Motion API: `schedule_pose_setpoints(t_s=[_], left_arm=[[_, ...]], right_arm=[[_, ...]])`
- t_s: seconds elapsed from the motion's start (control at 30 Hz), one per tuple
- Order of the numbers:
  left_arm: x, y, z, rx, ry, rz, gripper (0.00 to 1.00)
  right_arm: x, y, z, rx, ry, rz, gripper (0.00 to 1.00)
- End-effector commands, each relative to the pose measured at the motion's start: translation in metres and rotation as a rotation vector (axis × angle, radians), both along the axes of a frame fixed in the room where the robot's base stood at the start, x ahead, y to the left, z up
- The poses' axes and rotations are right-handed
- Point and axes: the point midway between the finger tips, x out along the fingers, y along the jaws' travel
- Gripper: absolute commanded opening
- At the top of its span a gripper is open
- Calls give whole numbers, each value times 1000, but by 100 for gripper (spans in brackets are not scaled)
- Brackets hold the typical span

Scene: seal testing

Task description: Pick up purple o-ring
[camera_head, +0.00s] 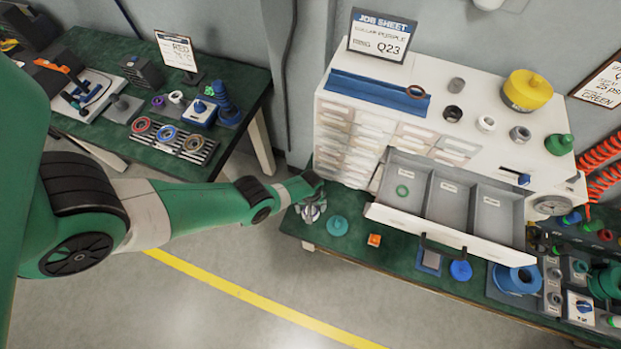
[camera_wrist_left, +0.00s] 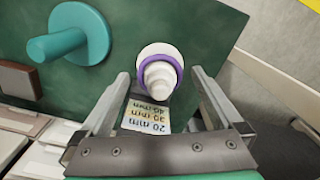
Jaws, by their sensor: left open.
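The purple o-ring (camera_wrist_left: 160,56) shows in the left wrist view. It sits around a white stepped cone (camera_wrist_left: 160,77), near its wide base, on the green table top. My left gripper (camera_wrist_left: 159,73) is open, with one finger on each side of the cone and ring. I cannot tell whether the fingers touch them. In the head view my left gripper (camera_head: 311,208) is over the left end of the right-hand table, and the purple ring there is hidden or too small to make out. My right gripper is not in view.
A teal knobbed piece (camera_head: 337,225) and an orange block (camera_head: 374,240) lie close to the gripper. A label with millimetre sizes (camera_wrist_left: 150,118) lies beside the cone.

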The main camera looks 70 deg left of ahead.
Motion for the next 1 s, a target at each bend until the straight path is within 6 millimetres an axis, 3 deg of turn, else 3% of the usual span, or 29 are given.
schedule_pose_setpoints(t_s=[0.13,0.63,1.0], left_arm=[[0,0,0,0,0,0,96],[0,0,0,0,0,0,6],[0,0,12,0,0,0,6]], right_arm=[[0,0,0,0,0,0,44],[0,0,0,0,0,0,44],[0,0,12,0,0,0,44]])
